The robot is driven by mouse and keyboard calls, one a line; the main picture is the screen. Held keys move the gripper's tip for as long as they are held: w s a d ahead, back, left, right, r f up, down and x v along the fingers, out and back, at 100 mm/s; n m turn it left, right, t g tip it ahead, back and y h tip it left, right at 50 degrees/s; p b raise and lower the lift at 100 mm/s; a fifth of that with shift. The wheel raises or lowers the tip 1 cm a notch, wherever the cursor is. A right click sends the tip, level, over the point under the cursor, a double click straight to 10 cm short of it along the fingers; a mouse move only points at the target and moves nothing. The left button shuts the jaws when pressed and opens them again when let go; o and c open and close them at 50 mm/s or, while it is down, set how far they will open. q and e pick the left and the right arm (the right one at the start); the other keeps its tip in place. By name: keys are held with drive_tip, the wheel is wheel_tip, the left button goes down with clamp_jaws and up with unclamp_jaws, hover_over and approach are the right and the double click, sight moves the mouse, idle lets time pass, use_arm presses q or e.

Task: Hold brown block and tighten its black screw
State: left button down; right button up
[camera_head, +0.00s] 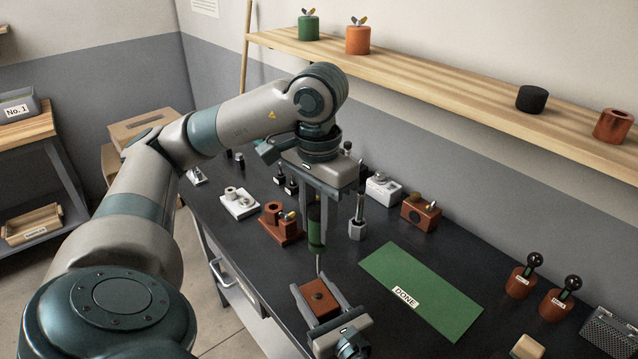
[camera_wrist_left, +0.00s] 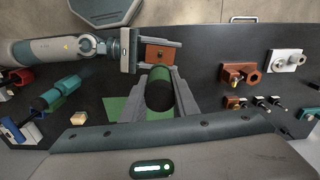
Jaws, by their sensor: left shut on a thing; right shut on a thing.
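The brown block (camera_head: 309,291) is clamped between the fingers of my right gripper (camera_head: 316,288) near the table's front edge. Its dark screw (camera_head: 317,296) shows on the top face. The block also appears at the top of the left wrist view (camera_wrist_left: 168,53). My left gripper (camera_head: 326,232) is shut on a green-handled screwdriver (camera_head: 315,226), held upright with its thin shaft down. The shaft's tip is above the block's far side, apart from the screw. In the left wrist view the dark handle end (camera_wrist_left: 159,97) sits between the fingers, hiding the tip.
A green mat marked DONE (camera_head: 430,295) lies to the right, empty. Behind stand a brown block with a knob (camera_head: 420,213), a white block (camera_head: 383,189), a grey hex-based holder (camera_head: 357,228) and a brown fixture (camera_head: 281,228). A wooden shelf (camera_head: 440,84) runs above.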

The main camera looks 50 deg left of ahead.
idle(0.3)
drive_tip(key=o, duration=1.4)
drive_tip(key=shift+c, duration=0.2)
drive_tip(key=shift+d, duration=0.1)
drive_tip(key=v, duration=1.1)
drive_tip(key=shift+s+d, duration=0.15)
drive_tip(key=shift+d, duration=0.25)
drive_tip(key=shift+s, duration=0.1)
